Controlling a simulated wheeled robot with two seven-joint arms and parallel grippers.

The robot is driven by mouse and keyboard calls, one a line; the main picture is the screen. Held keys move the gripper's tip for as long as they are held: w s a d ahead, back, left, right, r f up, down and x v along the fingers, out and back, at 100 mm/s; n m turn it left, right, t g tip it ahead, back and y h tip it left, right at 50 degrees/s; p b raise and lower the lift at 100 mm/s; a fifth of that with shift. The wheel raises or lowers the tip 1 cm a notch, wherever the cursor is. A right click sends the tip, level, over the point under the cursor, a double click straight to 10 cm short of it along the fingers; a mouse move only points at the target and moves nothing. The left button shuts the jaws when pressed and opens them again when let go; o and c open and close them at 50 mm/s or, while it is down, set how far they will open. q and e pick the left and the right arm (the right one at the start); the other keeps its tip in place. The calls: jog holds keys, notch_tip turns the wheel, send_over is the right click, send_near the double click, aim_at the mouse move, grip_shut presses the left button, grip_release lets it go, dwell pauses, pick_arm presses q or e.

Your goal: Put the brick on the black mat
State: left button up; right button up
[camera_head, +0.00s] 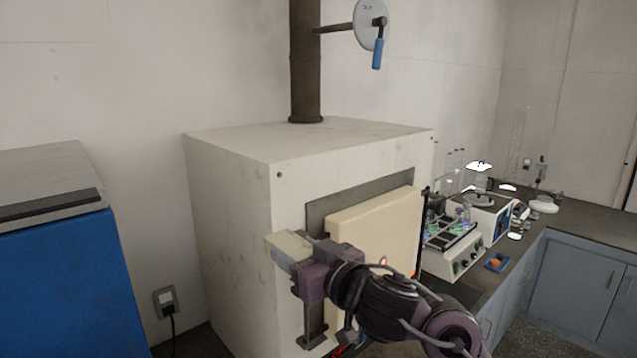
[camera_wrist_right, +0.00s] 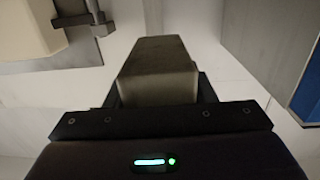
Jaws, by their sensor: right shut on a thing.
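The brick (camera_head: 288,244) is a pale beige block at the front of my right gripper (camera_head: 300,260), held in the air before the white furnace-like cabinet. In the right wrist view the brick (camera_wrist_right: 158,68) sticks straight out between the two dark fingers, which are shut on its sides. My left gripper is not in view.
The white cabinet (camera_head: 230,200) has a thick cream door (camera_head: 375,232) close beside my right arm. A blue cabinet (camera_head: 65,285) stands at left. The counter (camera_head: 580,237) at right carries a shaker device (camera_head: 455,250), a white instrument (camera_head: 485,215) and glassware.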

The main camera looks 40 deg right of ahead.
jog(key=s+a+f, duration=0.2)
jog(key=a+f, duration=0.4)
jog(key=f, duration=0.4)
jog(key=s+a+f, duration=0.1)
jog(key=a+f, duration=0.5)
jog(key=f, duration=0.4)
jog(key=shift+s+f, duration=0.25)
jog(key=shift+s, duration=0.15)
jog(key=shift+s+d+f+h, duration=0.1)
jog(key=shift+h, duration=0.2)
